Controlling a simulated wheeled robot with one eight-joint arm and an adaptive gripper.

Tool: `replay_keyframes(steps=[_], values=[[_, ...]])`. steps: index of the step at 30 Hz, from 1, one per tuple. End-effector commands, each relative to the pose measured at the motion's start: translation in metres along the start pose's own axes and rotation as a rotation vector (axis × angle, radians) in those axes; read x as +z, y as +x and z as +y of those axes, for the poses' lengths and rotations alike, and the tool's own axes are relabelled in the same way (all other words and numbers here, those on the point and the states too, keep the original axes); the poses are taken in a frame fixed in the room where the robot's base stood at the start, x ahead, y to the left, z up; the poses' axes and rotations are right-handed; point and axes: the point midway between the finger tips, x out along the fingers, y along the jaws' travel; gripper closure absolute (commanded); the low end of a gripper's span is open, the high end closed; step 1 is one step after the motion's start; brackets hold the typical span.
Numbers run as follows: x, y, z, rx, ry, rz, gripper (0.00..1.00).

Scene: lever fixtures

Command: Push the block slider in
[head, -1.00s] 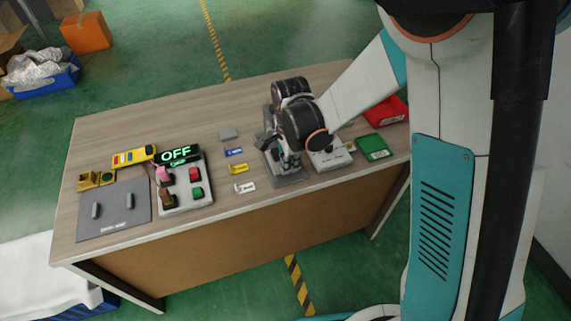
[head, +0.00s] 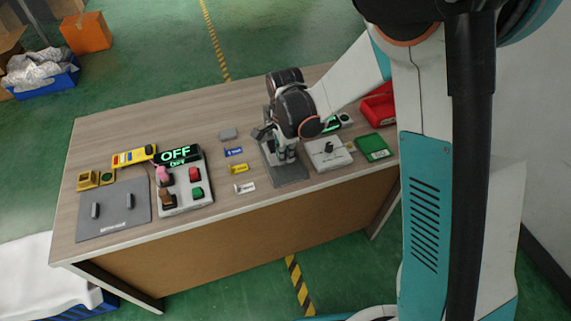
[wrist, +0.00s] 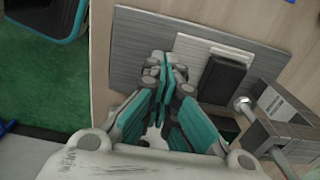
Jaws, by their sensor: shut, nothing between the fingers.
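A grey fixture plate (head: 291,176) lies on the table below my gripper in the head view. It also shows in the wrist view (wrist: 130,55). There a dark block (wrist: 222,80), which looks like the slider, sits on a lighter strip (wrist: 192,48) on this plate. A grey housing with a metal rod (wrist: 284,122) stands to its right. My gripper (wrist: 166,65) is shut and empty over the plate, left of the dark block. I cannot tell if they touch. In the head view my gripper (head: 287,157) and arm hide most of the fixture.
A white box with a black knob (head: 327,153) stands close on the right, then a green case (head: 374,147) and a red bin (head: 378,107). Small labelled tags (head: 239,169) lie to the left. A switch panel (head: 184,195) with an OFF display (head: 176,155) stands farther left.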

Motion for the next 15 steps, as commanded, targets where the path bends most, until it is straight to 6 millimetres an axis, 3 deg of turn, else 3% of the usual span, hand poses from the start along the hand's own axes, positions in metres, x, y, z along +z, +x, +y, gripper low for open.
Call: replay_keyframes(steps=[15], values=[[0.0, 0.0, -0.011, 0.0, 0.0, 0.0, 1.0]])
